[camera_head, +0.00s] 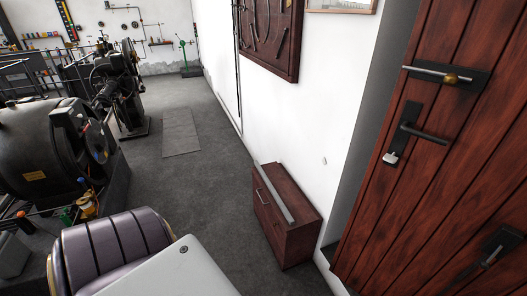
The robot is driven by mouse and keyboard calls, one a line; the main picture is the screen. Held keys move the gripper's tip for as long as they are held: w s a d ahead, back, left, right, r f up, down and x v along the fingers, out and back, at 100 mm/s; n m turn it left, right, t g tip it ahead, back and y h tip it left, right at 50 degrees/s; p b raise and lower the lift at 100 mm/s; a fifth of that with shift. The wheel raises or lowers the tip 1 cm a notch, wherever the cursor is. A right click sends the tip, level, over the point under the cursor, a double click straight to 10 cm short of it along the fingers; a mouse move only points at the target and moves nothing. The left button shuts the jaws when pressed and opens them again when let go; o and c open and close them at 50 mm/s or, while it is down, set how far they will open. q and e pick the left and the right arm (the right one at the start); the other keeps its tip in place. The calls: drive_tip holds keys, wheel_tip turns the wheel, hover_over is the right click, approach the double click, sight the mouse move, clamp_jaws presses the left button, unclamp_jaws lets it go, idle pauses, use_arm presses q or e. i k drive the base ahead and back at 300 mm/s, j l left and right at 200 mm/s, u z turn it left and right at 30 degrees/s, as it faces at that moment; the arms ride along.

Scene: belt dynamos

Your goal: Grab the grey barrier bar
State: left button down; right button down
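A long, thin grey bar (276,194), which looks like the barrier bar, lies along the top of a low red-brown wooden cabinet (298,242) against the white wall. The bar runs lengthwise from the cabinet's far end toward its near end. Nothing is touching it from above. Neither of my grippers is in view, so I cannot see whether they are open or shut.
A wooden door (415,185) with black and metal fittings stands at the right. A dark padded seat (112,243) is at the lower left. Large black machines (38,150) fill the left side behind railings. The grey floor (205,195) between machines and cabinet is clear.

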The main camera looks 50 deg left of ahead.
sight(285, 212)
drive_tip(key=u, duration=1.45)
drive_tip(key=j+z, duration=0.1)
drive_tip(key=j, duration=0.15)
drive_tip(key=i, duration=0.05)
